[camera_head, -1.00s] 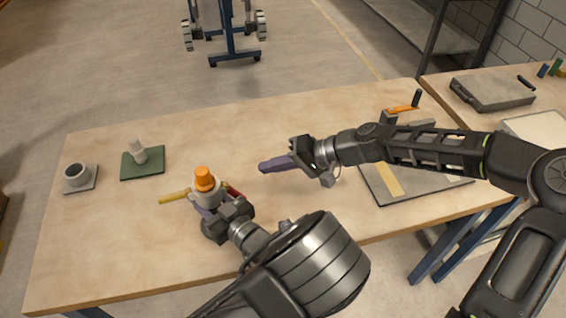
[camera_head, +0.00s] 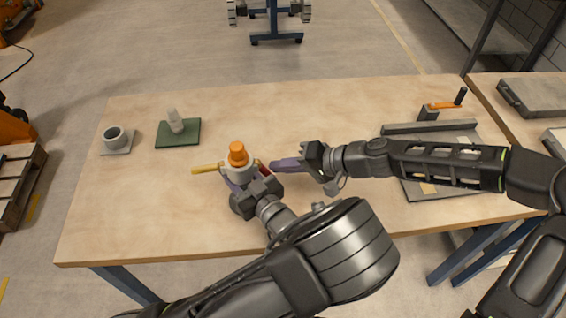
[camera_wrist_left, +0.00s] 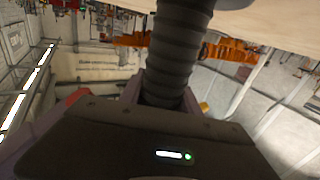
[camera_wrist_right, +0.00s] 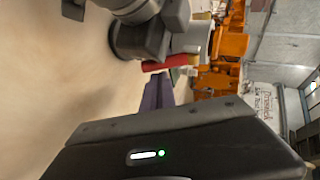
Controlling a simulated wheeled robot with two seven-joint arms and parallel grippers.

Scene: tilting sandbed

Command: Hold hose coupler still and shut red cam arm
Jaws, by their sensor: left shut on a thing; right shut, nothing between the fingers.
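The hose coupler (camera_head: 238,172) stands on the bench with a pale body and an orange top. Its yellow cam arm (camera_head: 207,169) sticks out to the left. Its red cam arm (camera_head: 263,169) is on the right side, slanting down beside the body; it also shows in the right wrist view (camera_wrist_right: 165,63). My left gripper (camera_head: 236,184) is shut on the coupler from the near side; the left wrist view shows a dark ribbed cylinder (camera_wrist_left: 178,50) between its purple fingers. My right gripper (camera_head: 274,165) is shut and empty, its purple tips close to the red arm; contact is unclear.
A green plate (camera_head: 178,133) with a pale fitting and a grey cup (camera_head: 115,138) on a small plate stand at the left. A grey tray (camera_head: 415,190) lies under my right forearm. An orange-handled clamp (camera_head: 440,106) is behind it. The bench's back middle is clear.

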